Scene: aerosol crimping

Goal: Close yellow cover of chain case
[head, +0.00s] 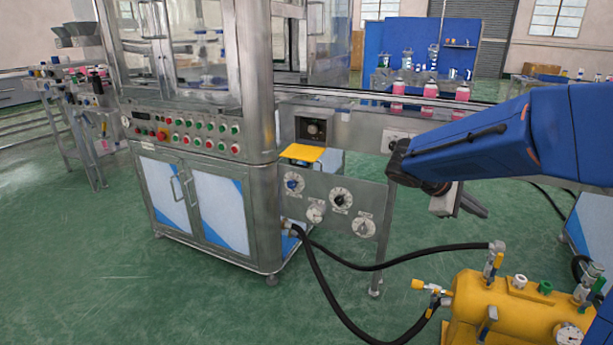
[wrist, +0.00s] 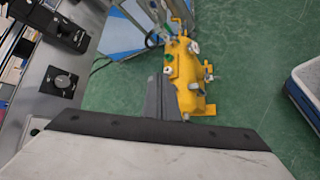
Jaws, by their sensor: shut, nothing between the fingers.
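The yellow cover (head: 303,153) is on the front of the steel machine, right of the main cabinet, in the head view. It stands out from the panel as a nearly flat flap, with a small dark gap under it. The inside of the chain case is too small to make out. My gripper (head: 475,208) is to the right of the cover and lower, well apart from it, partly behind my blue arm. In the wrist view my gripper's fingers (wrist: 163,100) are together and empty. The cover does not show in the wrist view.
A panel with dials (head: 340,200) is below the cover. A yellow tank (head: 520,310) with valves and black hoses (head: 390,265) stands on the floor at lower right; the tank (wrist: 188,75) also shows in the wrist view. The conveyor (head: 370,125) runs behind my arm.

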